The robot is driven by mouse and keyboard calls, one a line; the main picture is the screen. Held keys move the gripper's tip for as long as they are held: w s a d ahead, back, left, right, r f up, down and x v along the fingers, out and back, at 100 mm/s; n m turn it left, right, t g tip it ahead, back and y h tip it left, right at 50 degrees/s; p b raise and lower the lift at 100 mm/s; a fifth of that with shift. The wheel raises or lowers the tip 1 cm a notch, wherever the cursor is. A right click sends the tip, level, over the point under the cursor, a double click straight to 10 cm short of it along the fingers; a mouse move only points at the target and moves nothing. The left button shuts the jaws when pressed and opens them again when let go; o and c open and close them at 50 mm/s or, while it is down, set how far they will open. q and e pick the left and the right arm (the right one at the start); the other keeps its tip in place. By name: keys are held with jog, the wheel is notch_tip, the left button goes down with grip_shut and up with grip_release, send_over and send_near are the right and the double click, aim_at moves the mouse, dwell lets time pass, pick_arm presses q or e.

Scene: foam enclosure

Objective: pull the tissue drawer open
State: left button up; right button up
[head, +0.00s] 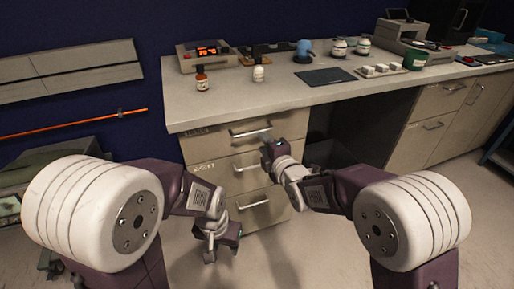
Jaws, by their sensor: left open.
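A stack of beige drawers stands under the left end of the bench: a top drawer (222,144), a middle drawer (215,175) and a bottom drawer (270,213). Each has a silver bar handle, the top handle (252,132) among them. The drawers look closed. Small white labels are too blurred to read, so I cannot tell which is the tissue drawer. My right gripper (268,150) is in front of the top drawer's right part, close to its handle; contact and jaws are unclear. My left gripper (222,241) is open and low, in front of the bottom drawer.
Dark open knee space lies right of the drawers, then more cabinets (428,130). The floor in front is clear.

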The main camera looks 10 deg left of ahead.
aim_at(255, 133)
jog(key=b+x, duration=0.1)
jog(key=x, duration=0.7)
jog(key=shift+w+a, duration=0.25)
jog(key=shift+w, duration=0.1)
jog(key=shift+c, duration=0.3)
grip_shut()
dwell(0.7)
